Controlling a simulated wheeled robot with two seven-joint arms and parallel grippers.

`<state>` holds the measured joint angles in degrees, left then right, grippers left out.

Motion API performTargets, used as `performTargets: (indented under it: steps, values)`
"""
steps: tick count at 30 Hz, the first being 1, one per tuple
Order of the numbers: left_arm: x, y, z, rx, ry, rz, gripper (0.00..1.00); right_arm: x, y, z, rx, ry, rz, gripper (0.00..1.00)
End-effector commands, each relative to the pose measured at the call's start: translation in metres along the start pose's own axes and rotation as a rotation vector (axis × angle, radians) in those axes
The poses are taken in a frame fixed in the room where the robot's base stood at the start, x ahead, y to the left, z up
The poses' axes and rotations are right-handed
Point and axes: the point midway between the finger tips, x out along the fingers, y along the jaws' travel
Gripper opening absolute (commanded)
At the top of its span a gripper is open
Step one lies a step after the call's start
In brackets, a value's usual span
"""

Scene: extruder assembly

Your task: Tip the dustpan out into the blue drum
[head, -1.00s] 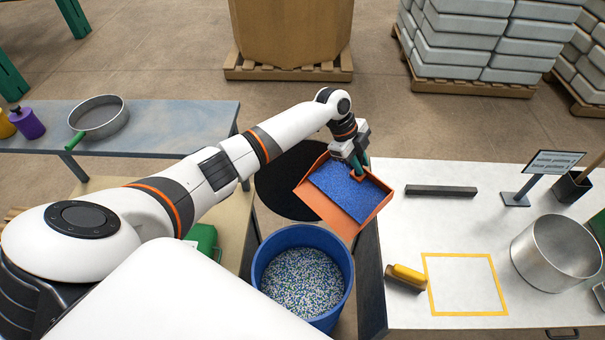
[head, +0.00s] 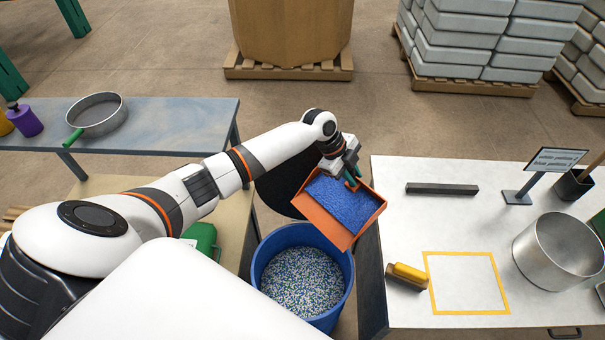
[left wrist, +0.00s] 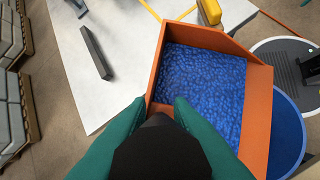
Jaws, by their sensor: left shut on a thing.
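My left gripper (head: 350,178) is shut on the handle of an orange dustpan (head: 326,225). The pan holds a layer of blue pellets (head: 343,200) and is held in the air, its open front edge towards the drum. The blue drum (head: 347,290) stands below and nearer, filled with mixed white, blue and green pellets (head: 302,281). The pan's front edge is just above and behind the drum's back right rim. In the left wrist view, green fingers (left wrist: 185,125) flank the dark handle, the pellets (left wrist: 205,85) lie in the pan, and the drum (left wrist: 288,130) shows partly behind it. My right gripper is not visible.
A white table (head: 400,225) at the right carries a yellow-handled brush (head: 408,275), a dark bar (head: 442,188), a steel pot (head: 557,250) and a sign (head: 555,162). A green container (head: 203,238) is left of the drum. A sieve (head: 97,115) sits on the far-left bench.

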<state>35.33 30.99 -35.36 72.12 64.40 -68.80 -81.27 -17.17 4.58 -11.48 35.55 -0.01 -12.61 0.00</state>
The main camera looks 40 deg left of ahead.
Motion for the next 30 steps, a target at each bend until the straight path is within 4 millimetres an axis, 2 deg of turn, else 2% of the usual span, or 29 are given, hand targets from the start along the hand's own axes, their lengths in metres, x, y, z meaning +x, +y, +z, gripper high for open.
performTargets:
  steps: [30]
  values:
    - [0.033, -0.034, -0.021, 0.036, -0.02, 0.089, 0.0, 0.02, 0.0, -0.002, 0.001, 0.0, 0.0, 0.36]
